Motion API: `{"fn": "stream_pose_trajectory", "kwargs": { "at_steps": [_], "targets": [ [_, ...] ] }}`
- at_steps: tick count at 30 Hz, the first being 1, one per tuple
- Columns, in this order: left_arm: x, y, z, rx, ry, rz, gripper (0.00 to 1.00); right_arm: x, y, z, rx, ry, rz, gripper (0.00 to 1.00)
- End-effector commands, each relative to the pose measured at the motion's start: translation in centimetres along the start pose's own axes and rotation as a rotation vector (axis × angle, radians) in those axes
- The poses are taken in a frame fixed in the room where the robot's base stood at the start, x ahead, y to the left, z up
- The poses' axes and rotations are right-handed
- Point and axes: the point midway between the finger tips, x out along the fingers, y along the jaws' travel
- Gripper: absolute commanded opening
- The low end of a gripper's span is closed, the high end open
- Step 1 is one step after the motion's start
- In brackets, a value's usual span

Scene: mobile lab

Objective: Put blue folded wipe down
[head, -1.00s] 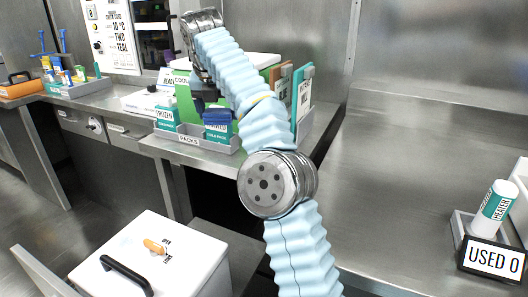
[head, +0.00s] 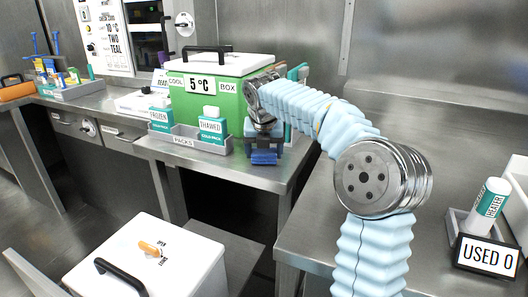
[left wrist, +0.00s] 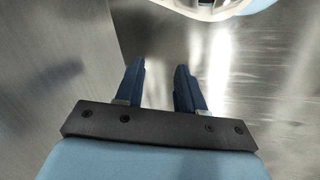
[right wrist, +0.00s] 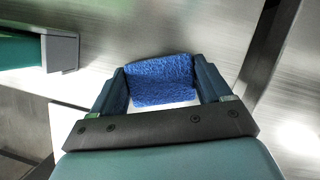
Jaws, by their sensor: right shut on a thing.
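The blue folded wipe (right wrist: 162,80) is between the two fingers of my right gripper (right wrist: 162,88) in the right wrist view, and the fingers are shut on it. In the head view my right gripper (head: 264,146) points down at the bench's right end, beside the green cool box, with the blue wipe (head: 264,157) at its tips. I cannot tell whether the wipe touches the bench. My left gripper (left wrist: 160,88) shows in the left wrist view with its fingers apart and nothing between them. It is not in the head view.
The green cool box (head: 230,100) stands behind a grey packs tray (head: 186,146) with frozen and thawed packs. A steel bench edge (head: 292,180) and a gap lie right of the gripper. A white lidded box (head: 190,262) is lower left; a used-heater tray (head: 458,240) is at right.

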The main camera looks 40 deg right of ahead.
Motion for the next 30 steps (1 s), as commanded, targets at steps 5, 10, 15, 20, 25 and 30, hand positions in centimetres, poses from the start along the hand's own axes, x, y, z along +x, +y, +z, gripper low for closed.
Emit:
{"fn": "stream_pose_trajectory", "kwargs": {
  "at_steps": [5,10,15,20,25,30],
  "targets": [
    [0.1,0.0,0.0,0.000,0.000,0.000,0.38,0.2,0.0,-0.1,0.001,-0.001,0.000,0.45],
    [0.1,-0.1,0.0,0.000,0.000,0.000,0.38,0.4,0.0,-0.2,0.001,-0.001,0.000,0.45],
    [0.1,-0.1,0.0,0.000,0.000,0.000,0.38,0.5,0.0,-0.2,0.001,0.000,0.000,0.96],
    [0.1,-0.1,0.0,0.000,0.000,0.000,0.38,0.5,0.0,-0.2,0.001,0.000,-0.001,1.00],
    [0.0,0.0,0.0,0.000,0.000,0.000,0.38,0.0,0.0,0.0,0.001,-0.002,0.000,1.00],
    [-0.3,0.1,0.0,0.000,0.000,0.000,0.38,-2.9,0.1,0.0,0.001,-0.005,0.002,1.00]
  ]
}}
